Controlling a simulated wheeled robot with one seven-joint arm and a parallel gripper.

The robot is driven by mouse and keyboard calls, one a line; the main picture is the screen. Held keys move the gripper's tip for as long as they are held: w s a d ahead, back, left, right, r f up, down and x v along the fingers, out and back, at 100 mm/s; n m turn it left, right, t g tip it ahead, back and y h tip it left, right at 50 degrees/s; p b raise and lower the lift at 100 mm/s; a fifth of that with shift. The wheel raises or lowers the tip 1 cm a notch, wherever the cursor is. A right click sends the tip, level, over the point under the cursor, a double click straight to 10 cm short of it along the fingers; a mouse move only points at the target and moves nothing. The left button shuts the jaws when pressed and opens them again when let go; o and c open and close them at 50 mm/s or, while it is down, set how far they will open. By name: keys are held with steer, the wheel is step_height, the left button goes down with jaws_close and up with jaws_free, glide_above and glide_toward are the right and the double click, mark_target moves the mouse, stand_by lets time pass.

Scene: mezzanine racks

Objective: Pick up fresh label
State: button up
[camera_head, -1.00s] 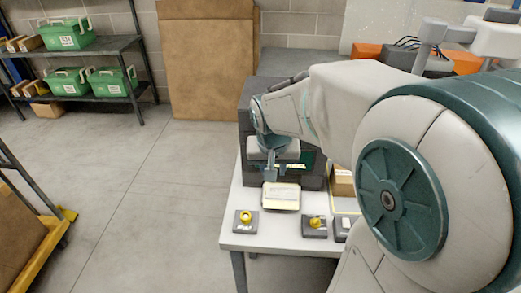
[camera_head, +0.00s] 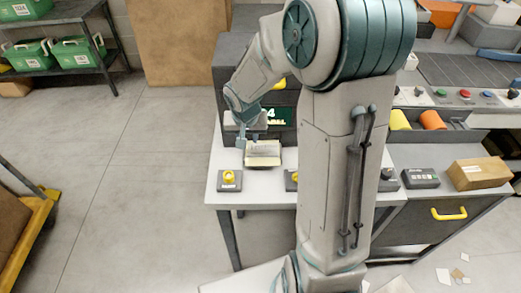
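A dark printer-like unit (camera_head: 231,52) stands at the back left of the white table, with a green sign on its front partly hidden by my arm. A pale tray (camera_head: 264,162) sits at its front, and a whitish sheet, probably the fresh label (camera_head: 264,147), lies on it. My gripper (camera_head: 243,146) points down at the tray's left edge. Its fingers are small and partly merged with the background, so I cannot tell whether they are open or touch the label. I see nothing clearly held.
Grey boxes with yellow buttons stand on the table front, one at the left (camera_head: 229,180). A cardboard box (camera_head: 479,173) lies at the right beside a dark keypad device (camera_head: 420,178). A conveyor (camera_head: 463,70) runs behind. Open floor lies left; a yellow-edged cart (camera_head: 36,235) stands there.

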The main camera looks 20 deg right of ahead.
mark_target(247, 149)
steer(key=x, duration=0.5)
steer(key=shift+a, duration=0.2)
jaws_close()
